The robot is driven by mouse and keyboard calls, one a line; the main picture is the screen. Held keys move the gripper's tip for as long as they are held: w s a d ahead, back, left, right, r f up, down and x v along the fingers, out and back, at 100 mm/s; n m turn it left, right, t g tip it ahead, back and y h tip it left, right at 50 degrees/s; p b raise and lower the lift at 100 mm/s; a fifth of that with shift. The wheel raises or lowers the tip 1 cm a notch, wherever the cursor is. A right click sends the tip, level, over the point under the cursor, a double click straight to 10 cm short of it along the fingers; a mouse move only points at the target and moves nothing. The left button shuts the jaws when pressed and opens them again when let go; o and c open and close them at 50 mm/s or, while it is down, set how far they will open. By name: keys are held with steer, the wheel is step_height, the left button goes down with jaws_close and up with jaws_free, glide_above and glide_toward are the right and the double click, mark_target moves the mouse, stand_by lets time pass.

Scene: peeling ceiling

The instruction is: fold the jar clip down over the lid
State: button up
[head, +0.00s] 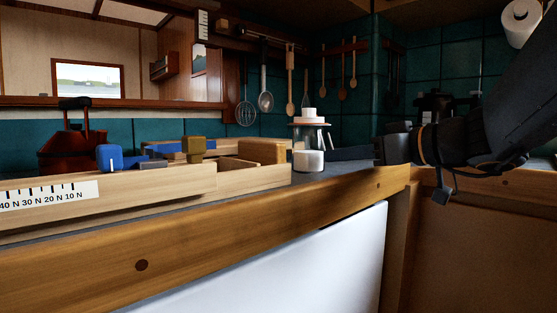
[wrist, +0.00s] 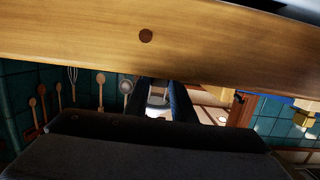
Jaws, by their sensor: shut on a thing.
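A glass jar (head: 308,158) with white contents stands on the counter, with a pale lid (head: 309,121) and knob on top. The jar clip is too small and dark to make out for certain. My gripper (head: 333,154) comes in level from the right, its dark fingers reaching the jar's right side at mid height. In the wrist view, the gripper's two fingers (wrist: 160,88) stand apart with the pale jar (wrist: 157,101) showing between them. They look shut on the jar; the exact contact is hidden.
A wooden tray (head: 235,184) with blue and yellow blocks lies left of the jar. A red lantern-like object (head: 72,150) stands farther left. Utensils hang on the tiled wall behind. The wooden counter edge (head: 180,240) runs along the front.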

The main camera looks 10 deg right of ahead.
mark_target(373, 170)
steer(key=shift+f, duration=0.1)
stand_by(0.3)
steer(key=o, duration=1.1)
steer(key=shift+c, duration=0.2)
steer(key=p+v, duration=0.4)
steer(key=v, duration=0.2)
steer(key=shift+s+d, duration=0.15)
steer(key=shift+s, duration=0.1)
steer(key=shift+s+d+p, duration=0.3)
steer(key=shift+s, duration=0.15)
